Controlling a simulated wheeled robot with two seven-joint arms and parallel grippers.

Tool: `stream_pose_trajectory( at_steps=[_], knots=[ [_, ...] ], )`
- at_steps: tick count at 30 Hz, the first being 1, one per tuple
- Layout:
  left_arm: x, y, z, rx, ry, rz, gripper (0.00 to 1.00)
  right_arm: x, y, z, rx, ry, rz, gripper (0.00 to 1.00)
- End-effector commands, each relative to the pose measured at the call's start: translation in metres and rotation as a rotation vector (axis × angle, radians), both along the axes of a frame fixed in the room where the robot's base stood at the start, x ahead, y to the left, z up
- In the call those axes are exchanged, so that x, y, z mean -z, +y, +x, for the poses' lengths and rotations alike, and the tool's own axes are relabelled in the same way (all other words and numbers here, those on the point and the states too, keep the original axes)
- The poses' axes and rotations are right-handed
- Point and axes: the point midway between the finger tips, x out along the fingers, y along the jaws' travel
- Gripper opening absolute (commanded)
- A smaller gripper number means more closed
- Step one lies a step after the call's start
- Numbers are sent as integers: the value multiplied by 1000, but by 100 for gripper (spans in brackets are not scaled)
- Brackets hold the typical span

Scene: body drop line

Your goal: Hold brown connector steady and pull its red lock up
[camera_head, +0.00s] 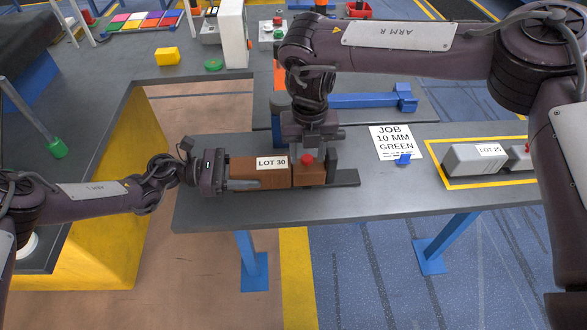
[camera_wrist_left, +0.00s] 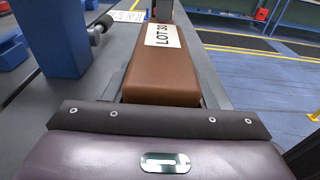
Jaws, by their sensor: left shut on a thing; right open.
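The brown connector (camera_head: 262,180) lies on the grey table, with a white "LOT 30" label on its top. It also shows in the left wrist view (camera_wrist_left: 165,75), running away from the gripper. My left gripper (camera_head: 228,172) is shut on its left end. The red lock (camera_head: 306,160) stands up on the right part of the connector. My right gripper (camera_head: 307,157) points down over that right part, open, with its fingers on either side of the lock. Whether a finger touches the lock, I cannot tell. The lock is not clear in the left wrist view.
A grey connector (camera_head: 472,160) labelled "LOT 25" lies inside a yellow outline at the right. A "JOB 10 MM GREEN" sheet (camera_head: 396,142) and a small blue piece (camera_head: 403,160) lie between. A blue fixture (camera_head: 370,101) stands behind. The table front is clear.

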Motion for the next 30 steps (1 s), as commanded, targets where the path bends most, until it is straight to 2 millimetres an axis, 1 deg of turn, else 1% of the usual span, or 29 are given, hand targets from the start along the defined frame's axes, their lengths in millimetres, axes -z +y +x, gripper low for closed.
stream_pose_trajectory(
  at_steps=[1,24,30],
  knots=[
    [9,2,-4,1,16,12,16,-2,0,0,0,-1,1,44],
    [9,2,-4,2,16,12,16,-62,0,0,0,-2,1,44],
    [9,2,-4,2,16,12,16,-69,0,0,0,0,0,44]
  ],
)
